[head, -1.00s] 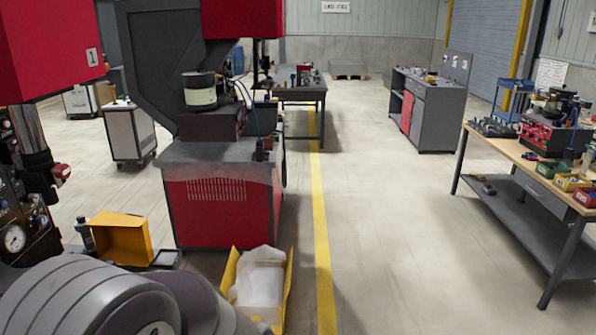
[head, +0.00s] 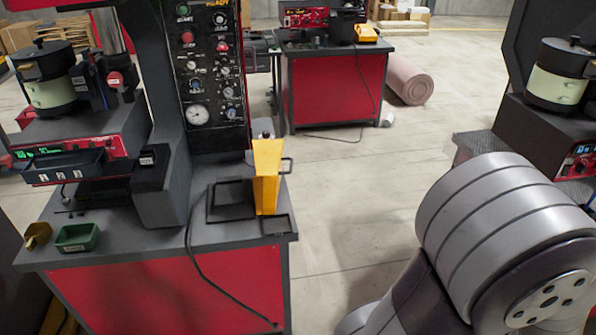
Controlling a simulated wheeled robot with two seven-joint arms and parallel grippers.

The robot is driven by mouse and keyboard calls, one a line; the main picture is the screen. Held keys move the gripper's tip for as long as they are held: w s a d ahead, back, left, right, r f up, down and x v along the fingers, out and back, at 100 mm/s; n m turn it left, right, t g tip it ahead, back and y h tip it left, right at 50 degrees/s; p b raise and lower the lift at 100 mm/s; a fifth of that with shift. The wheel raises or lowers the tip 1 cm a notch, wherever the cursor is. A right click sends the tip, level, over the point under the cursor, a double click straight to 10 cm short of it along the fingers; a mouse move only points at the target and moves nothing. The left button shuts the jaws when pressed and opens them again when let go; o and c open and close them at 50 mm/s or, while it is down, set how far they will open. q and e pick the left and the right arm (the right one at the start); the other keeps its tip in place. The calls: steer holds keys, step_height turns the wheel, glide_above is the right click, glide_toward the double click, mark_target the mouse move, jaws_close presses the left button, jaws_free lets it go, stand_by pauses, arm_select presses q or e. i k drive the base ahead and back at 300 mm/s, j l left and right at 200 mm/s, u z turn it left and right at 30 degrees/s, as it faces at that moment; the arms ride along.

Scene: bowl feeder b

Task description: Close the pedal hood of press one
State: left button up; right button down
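The press (head: 217,75) stands at left centre, a tall dark column with buttons and a gauge on its panel, above a grey-topped bench (head: 210,234) with a red front. A yellow upright piece (head: 266,175), seemingly the pedal hood, stands at the bench's right end, apparently open. The pedal itself cannot be made out. Neither of my grippers is in view; only grey links of my arm show at lower right.
A black cable (head: 205,270) hangs down the bench front. Floor right of the bench is clear.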

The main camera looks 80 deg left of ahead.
mark_target(268, 154)
steer(key=i+l+u, duration=0.1)
steer(key=u, duration=2.9)
steer(key=i+u, duration=0.25)
steer(key=i, duration=0.65)
steer(key=i+l+u, duration=0.2)
steer(key=i, duration=0.7)
